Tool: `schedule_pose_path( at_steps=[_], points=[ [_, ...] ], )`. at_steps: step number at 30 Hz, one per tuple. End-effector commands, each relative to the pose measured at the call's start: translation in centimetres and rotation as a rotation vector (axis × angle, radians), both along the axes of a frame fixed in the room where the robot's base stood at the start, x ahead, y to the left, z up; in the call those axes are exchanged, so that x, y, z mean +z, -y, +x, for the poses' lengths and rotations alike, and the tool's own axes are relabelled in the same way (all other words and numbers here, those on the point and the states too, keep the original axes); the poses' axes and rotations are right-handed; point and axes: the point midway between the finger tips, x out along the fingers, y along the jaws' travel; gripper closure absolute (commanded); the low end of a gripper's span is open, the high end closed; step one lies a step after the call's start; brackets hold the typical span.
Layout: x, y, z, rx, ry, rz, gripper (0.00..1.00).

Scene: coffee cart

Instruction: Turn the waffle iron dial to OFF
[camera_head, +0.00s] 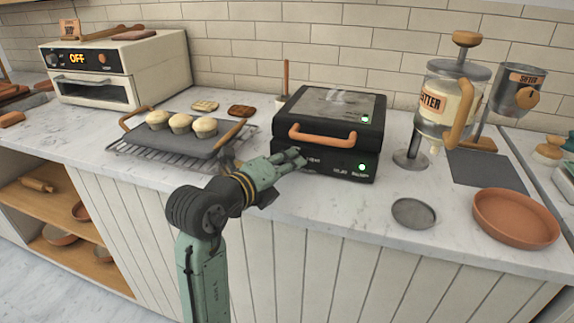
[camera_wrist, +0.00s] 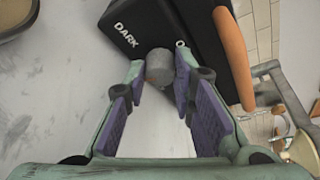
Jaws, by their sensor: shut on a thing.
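The waffle iron (camera_head: 330,108) is a black box with a wooden front handle, lid down, on the marble counter. Two green lights glow on its right side. Its grey round dial (camera_wrist: 159,68) shows in the wrist view on the front face, with the word DARK beside it. My gripper (camera_head: 298,157) is at the left of the iron's front panel. In the wrist view its purple-padded fingers (camera_wrist: 160,82) are shut on the dial, one on each side. In the head view my gripper hides the dial. The dial's pointer and an OFF mark cannot be made out.
A rack with a tray (camera_head: 180,142) of muffins stands left of the iron. A toaster oven (camera_head: 115,70) reading OFF stands at the far left. A batter dispenser (camera_head: 440,100), a grey disc (camera_head: 414,213) and a terracotta dish (camera_head: 515,217) are to the right.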

Motion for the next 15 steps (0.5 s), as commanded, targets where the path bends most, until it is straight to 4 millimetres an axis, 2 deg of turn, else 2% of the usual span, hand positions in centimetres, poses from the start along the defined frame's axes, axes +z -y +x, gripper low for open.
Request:
schedule_pose_path(
  at_steps=[4,9,15],
  points=[
    [0.03,0.0,-0.01,0.0,0.001,-0.001,1.0],
    [-0.18,0.0,0.0,0.0,-0.003,-0.016,1.0],
    [-0.83,-0.07,0.02,-0.001,-0.056,-0.189,1.0]
  ],
)
